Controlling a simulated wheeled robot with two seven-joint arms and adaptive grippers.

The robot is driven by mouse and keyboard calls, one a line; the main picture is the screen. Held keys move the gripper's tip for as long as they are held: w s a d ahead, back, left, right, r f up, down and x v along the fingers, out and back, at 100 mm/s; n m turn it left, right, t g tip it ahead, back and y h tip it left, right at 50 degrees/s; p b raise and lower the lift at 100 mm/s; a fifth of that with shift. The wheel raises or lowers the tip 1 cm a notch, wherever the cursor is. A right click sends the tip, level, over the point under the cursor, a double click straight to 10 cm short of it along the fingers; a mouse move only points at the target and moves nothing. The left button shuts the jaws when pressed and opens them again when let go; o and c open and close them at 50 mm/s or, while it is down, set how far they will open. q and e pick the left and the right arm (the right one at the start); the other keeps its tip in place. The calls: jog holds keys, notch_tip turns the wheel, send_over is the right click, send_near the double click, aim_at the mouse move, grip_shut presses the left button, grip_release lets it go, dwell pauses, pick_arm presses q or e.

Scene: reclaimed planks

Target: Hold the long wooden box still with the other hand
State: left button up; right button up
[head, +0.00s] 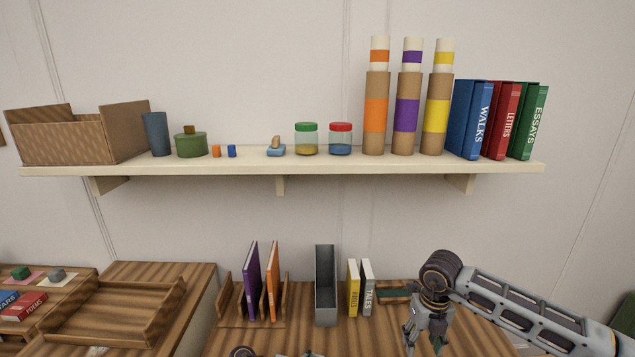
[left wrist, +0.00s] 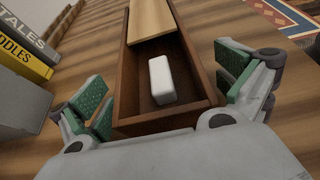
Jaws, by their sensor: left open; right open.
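The long wooden box (left wrist: 200,75) shows in the left wrist view, dark brown with a lighter sliding lid (left wrist: 152,18) drawn partly back. A white block (left wrist: 161,80) lies in the uncovered end. My left gripper (left wrist: 165,88) is open, its green pads on either side of the box's near end; a gap shows at the right pad, and whether the left pad touches is unclear. My right gripper (head: 427,335) is low in the head view over the table, fingers pointing down and apart. The box is not visible in the head view.
A grey upright holder (head: 325,285) stands beside yellow and grey books (head: 359,288). A wooden rack (head: 232,305) holds purple and orange books. A wooden tray (head: 120,310) lies left. A shelf (head: 280,169) with jars, tubes and books spans above. A patterned mat (left wrist: 285,15) lies beyond the box.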

pick_arm(q)
jog(key=shift+v, duration=3.55)
jog(key=shift+a, duration=0.1)
jog(key=v, duration=1.1)
jog(key=shift+a, duration=0.3)
